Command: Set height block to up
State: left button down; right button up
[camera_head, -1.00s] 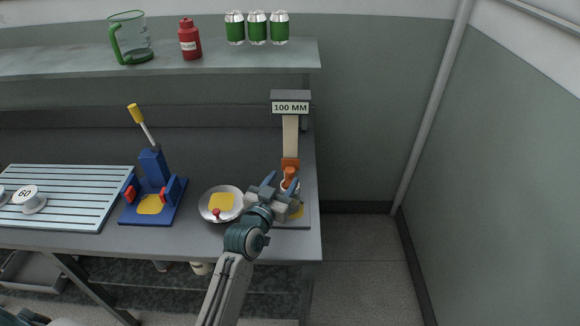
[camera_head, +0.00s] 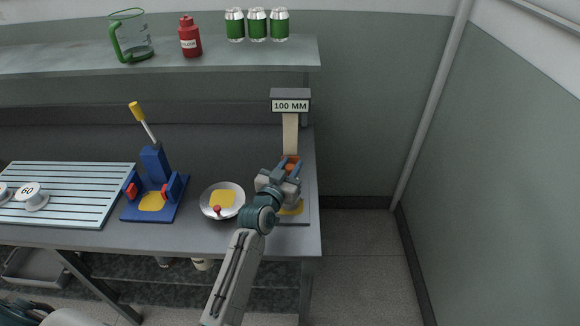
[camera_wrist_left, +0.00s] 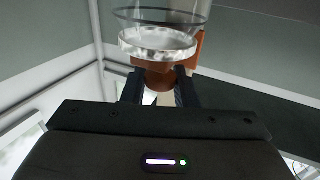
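The height block (camera_head: 290,157) is an orange piece on the pale upright post (camera_head: 290,135) under the "100 MM" sign (camera_head: 290,106). My left gripper (camera_head: 290,166) is at the block, its fingers on either side of the block's orange knob. In the left wrist view the orange knob (camera_wrist_left: 160,78) fills the gap between the two dark fingertips, which look closed on it. A clear round part with a pale rim (camera_wrist_left: 158,45) is close by there. The gripper hides most of the block's lower part in the head view. My right gripper is not in view.
A metal bowl (camera_head: 234,193) with a red knob stands left of my left gripper. Further left are a blue press (camera_head: 155,168) with a yellow-tipped lever and a slatted rack (camera_head: 80,185). A shelf (camera_head: 225,61) above holds cans, a bottle and a jug.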

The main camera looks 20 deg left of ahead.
aim_at(288, 169)
pick_arm(q)
notch_tip(288, 169, up, 10)
jog(key=p, duration=0.7)
jog(key=shift+r, duration=0.25)
jog(key=c, duration=1.2)
grip_release()
jog(key=shift+r, duration=0.1)
jog(key=shift+o, duration=0.2)
jog(key=s+a+b, duration=0.1)
jog(key=s+b, duration=0.2)
jog(key=s, duration=0.7)
jog(key=shift+s, duration=0.4)
